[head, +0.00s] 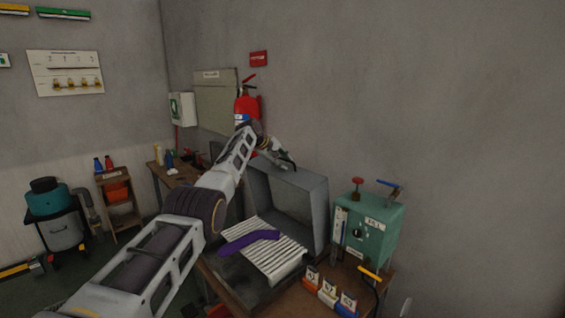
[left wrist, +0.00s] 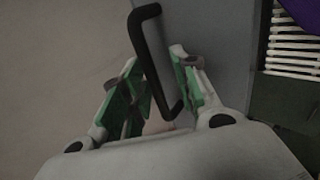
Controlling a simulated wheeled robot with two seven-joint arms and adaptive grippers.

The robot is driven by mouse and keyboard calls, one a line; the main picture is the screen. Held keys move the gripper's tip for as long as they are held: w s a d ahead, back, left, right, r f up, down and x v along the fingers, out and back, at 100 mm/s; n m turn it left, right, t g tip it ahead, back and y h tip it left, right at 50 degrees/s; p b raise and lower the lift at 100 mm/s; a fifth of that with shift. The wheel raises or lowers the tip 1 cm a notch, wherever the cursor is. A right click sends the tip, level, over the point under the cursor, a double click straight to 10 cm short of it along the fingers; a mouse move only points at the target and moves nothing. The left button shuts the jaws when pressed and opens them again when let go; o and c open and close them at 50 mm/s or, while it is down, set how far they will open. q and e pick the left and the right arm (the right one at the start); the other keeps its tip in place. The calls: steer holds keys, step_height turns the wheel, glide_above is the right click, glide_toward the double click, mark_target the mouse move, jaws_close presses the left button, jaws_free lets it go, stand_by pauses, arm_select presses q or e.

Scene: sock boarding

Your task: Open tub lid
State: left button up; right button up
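The grey tub's lid (head: 303,205) stands raised, roughly upright, at the back of the tub in the head view. A ribbed white rack (head: 285,262) with a purple sock (head: 250,243) on it lies at the tub, in front of the lid. My left gripper (head: 284,161) is at the lid's top edge. In the left wrist view my left gripper (left wrist: 160,88) has its green-padded fingers apart, with the black lid handle (left wrist: 160,60) between them, closer to the right finger. Whether a finger touches the handle I cannot tell. My right gripper is out of view.
A green box (head: 372,230) with levers stands right of the tub on the bench. Small numbered bins (head: 328,293) sit in front of it. A red fire extinguisher (head: 247,104) hangs on the wall behind my left arm.

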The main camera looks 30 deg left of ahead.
arm_select(q)
steer(key=shift+s+a, duration=0.1)
steer(key=shift+s, duration=0.05)
steer(key=shift+s+a+r, duration=0.1)
steer(key=shift+s+r, duration=0.05)
steer(key=shift+r, duration=0.1)
steer(key=v, duration=1.1)
stand_by(0.8)
steer(key=shift+s, duration=0.1)
steer(key=shift+c, duration=0.4)
